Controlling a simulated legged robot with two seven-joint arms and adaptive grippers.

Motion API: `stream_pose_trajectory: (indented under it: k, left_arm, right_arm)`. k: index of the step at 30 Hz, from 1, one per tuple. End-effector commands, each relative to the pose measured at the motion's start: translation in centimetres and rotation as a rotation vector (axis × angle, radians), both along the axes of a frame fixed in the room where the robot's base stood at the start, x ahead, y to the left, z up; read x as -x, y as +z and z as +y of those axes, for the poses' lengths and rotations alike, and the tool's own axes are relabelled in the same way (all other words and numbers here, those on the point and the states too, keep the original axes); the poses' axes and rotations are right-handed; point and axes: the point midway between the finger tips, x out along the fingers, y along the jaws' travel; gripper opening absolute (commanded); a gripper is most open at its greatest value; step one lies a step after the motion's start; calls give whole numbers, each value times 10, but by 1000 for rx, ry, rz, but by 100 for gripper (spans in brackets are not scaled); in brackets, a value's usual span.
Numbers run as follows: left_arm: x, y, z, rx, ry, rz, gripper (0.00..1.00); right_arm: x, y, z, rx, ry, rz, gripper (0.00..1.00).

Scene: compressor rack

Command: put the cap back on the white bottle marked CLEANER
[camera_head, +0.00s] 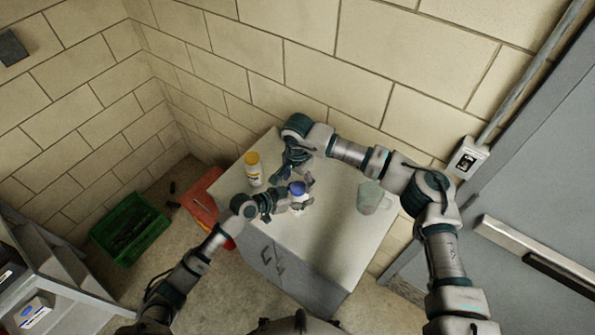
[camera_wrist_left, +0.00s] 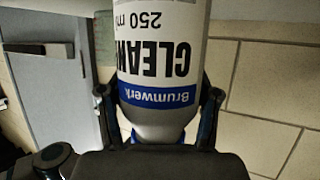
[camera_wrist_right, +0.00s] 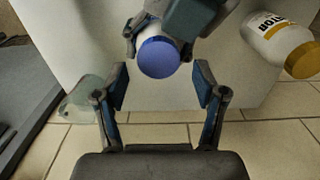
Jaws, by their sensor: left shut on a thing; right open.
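The white bottle marked CLEANER (camera_wrist_left: 158,60) is held by my left gripper (camera_wrist_left: 160,110), which is shut around its body; its label appears upside down in the left wrist view. In the head view the bottle (camera_head: 299,204) stands upright at the cabinet top. The blue cap (camera_wrist_right: 158,58) sits on the bottle's mouth; I cannot tell whether it is screwed down. My right gripper (camera_wrist_right: 160,85) is open and empty, its fingers pointing toward the cap and apart from it. In the head view my right gripper (camera_head: 301,176) is just behind the cap (camera_head: 298,187).
A white bottle with a yellow cap (camera_head: 252,167) stands left of the grippers. A translucent green cup (camera_head: 370,198) stands to the right. The white cabinet top (camera_head: 335,235) is clear in front. A red case (camera_head: 203,190) and green crate (camera_head: 130,228) lie at left.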

Motion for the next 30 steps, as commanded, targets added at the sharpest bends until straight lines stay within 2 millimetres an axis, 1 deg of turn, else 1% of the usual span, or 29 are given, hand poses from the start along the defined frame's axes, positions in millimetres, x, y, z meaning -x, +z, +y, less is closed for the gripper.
stream_pose_trajectory:
  k: [1, 3, 6, 10, 17, 18, 20, 21, 23, 24, 25, 30]
  left_arm:
    - [0, 0, 0, -1, 0, 1, 0]
    - [0, 0, 0, -1, 0, 1, 0]
    - [0, 0, 0, -1, 0, 1, 0]
    - [0, 0, 0, -1, 0, 1, 0]
    - [0, 0, 0, -1, 0, 1, 0]
    - [0, 0, 0, -1, 0, 1, 0]
    - [0, 0, 0, -1, 0, 1, 0]
    - [0, 0, 0, -1, 0, 1, 0]
    - [0, 0, 0, -1, 0, 1, 0]
    - [0, 0, 0, -1, 0, 1, 0]
    - [0, 0, 0, -1, -1, 1, 0]
    - [1, 0, -1, 0, -2, 1, 0]
  right_arm:
    - [0, -7, 0, 1, -1, 2, 70]
    - [0, -15, 0, 1, -1, 1, 70]
    - [0, -22, 0, -1, -1, 1, 70]
    - [0, -26, 0, 0, -1, 0, 70]
    - [0, -26, 0, 1, -1, -1, 70]
    - [0, -26, 0, 1, -1, -1, 60]
    - [0, -26, 0, 1, -1, -1, 45]
    - [0, -26, 0, 0, -1, 0, 35]
    - [0, -26, 0, 0, -1, 0, 20]
    - [0, -26, 0, 0, -1, 0, 10]
    - [0, -26, 0, 1, -1, -1, 7]
    - [0, -26, 0, -1, -27, -1, 7]
